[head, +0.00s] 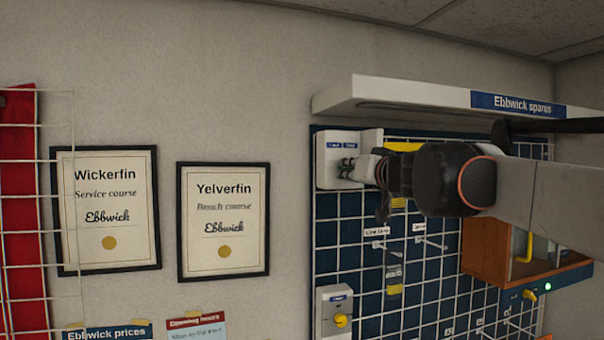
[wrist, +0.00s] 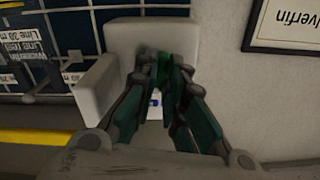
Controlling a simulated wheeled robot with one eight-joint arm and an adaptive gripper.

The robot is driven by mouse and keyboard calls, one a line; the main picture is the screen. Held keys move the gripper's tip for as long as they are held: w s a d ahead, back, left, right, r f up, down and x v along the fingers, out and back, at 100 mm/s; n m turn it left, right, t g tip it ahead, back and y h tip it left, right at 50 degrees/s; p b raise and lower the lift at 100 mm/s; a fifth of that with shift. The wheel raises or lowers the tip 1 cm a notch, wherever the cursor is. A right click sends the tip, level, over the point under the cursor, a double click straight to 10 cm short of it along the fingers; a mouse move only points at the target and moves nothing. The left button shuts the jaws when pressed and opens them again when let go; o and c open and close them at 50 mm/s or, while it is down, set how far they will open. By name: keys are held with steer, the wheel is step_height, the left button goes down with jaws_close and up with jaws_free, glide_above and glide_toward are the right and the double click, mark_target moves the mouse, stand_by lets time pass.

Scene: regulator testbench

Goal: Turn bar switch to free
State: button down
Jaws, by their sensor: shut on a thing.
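A white switch box (head: 337,145) with two small blue labels hangs at the upper left of the blue wall panel. My gripper (head: 348,168) reaches it from the right, with its fingertips at the front of the box. In the wrist view, the fingers of my gripper (wrist: 161,75) come together in front of the white box (wrist: 158,35). They are shut on the bar switch, which they mostly hide. The switch's setting and the label wording cannot be made out.
A white shelf (head: 400,97) juts out just above the box. Below is another white box (head: 328,316) with a yellow knob (head: 341,320). A wooden cabinet (head: 490,250) stands at right. The wall with framed certificates (head: 223,220) is clear to the left.

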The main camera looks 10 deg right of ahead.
steer(key=m, duration=0.6)
steer(key=shift+m+b, duration=0.3)
stand_by(0.4)
steer(key=c, duration=1.7)
jaws_free()
steer(key=shift+o, duration=0.2)
